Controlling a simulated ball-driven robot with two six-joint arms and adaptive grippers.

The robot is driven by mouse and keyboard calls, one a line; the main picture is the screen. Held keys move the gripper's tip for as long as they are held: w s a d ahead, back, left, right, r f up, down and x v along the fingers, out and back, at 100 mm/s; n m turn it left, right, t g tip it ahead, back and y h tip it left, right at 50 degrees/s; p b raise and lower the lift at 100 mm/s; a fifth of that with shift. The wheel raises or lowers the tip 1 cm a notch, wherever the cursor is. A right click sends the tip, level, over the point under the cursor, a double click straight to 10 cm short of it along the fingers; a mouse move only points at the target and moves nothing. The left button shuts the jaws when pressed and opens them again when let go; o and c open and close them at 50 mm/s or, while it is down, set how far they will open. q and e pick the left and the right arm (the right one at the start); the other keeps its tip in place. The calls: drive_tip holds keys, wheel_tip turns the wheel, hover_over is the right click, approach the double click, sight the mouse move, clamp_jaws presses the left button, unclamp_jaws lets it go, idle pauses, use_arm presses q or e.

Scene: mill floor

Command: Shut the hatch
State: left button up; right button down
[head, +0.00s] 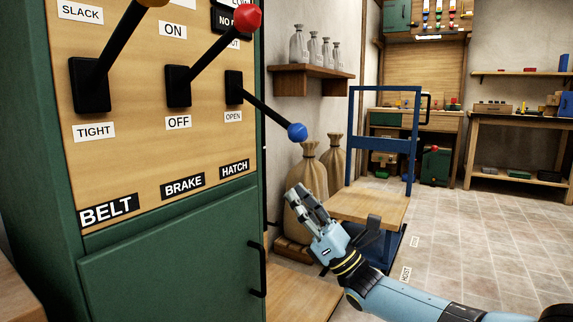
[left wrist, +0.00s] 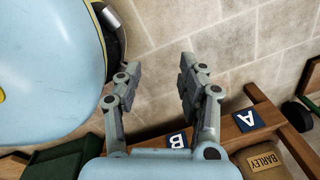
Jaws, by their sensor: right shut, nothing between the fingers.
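The hatch lever is the rightmost of three on the wooden panel (head: 150,140). The HATCH label (head: 235,168) is below. My right gripper (head: 303,195) is shut and empty, below the blue knob and apart from it, with its fingers pointing up and left. My left gripper (left wrist: 158,76) is open and empty in the left wrist view, over the tiled floor. It is not in the head view.
The brake lever with its red knob (head: 247,18) and the belt lever (head: 108,50) stand left of the hatch lever. A green cabinet door (head: 175,260) is below. Sacks (head: 306,190) and a blue-framed cart (head: 384,145) stand behind my right gripper. Tiled floor is clear at right.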

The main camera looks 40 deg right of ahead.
use_arm(q)
drive_tip(key=shift+s+a+f+p, duration=0.1)
drive_tip(key=shift+s+f+p, duration=0.15)
drive_tip(key=shift+s, duration=0.25)
drive_tip(key=shift+s+a+f+p, duration=0.1)
drive_tip(key=shift+s+f+p, duration=0.1)
drive_tip(key=shift+s, duration=0.3)
use_arm(e)
drive_tip(key=w+a+r, duration=0.1)
drive_tip(key=w+r, duration=0.2)
drive_tip(key=r, duration=0.5)
drive_tip(key=shift+r, duration=0.4)
use_arm(q)
drive_tip(key=shift+w+r, duration=0.1)
